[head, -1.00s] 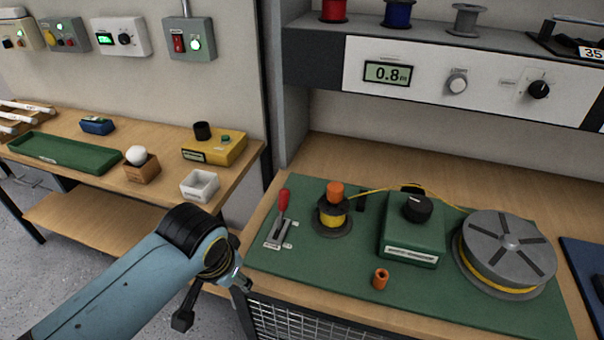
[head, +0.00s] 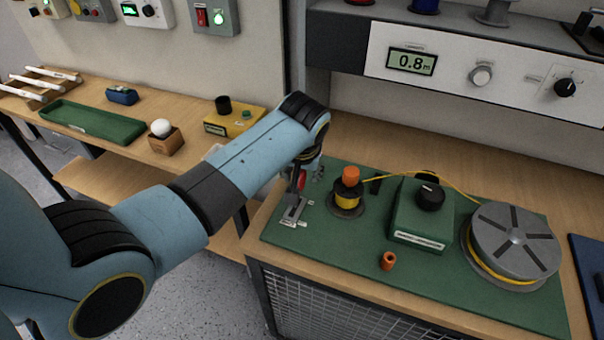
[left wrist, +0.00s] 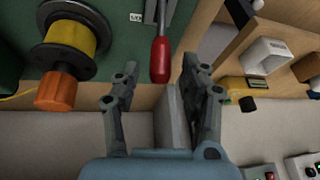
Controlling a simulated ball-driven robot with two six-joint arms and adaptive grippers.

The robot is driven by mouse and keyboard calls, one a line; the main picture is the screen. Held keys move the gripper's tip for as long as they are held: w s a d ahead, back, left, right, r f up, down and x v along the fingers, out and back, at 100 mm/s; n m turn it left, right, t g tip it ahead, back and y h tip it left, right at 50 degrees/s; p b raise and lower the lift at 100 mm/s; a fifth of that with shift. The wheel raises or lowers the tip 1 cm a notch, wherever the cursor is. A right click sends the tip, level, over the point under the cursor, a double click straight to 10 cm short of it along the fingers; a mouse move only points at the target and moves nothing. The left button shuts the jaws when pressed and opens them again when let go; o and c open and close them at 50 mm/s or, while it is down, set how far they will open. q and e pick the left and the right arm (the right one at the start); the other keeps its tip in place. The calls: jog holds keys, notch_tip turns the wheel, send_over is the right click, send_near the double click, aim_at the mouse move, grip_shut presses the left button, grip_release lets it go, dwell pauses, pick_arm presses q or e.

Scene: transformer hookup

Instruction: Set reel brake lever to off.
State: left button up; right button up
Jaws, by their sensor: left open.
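The reel brake lever has a red handle (head: 300,181) and a pale slotted base plate (head: 294,212) at the left end of the green mat (head: 340,237). My left gripper (head: 305,178) is at the handle, partly hidden by its own wrist in the head view. In the left wrist view the red handle (left wrist: 160,60) points in between the two open fingers of my left gripper (left wrist: 160,82), with gaps on both sides. The lever's base is cut off at the top there. My right gripper is not in view.
Just right of the lever stands a small yellow-wire spool (head: 345,200) with an orange cap (head: 351,175). A green box with a black knob (head: 422,215), a large grey reel (head: 513,240) and an orange sleeve (head: 388,260) are farther right.

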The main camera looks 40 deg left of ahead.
pick_arm(q)
jog(key=shift+x, duration=1)
jog(key=shift+c, duration=0.3)
grip_shut()
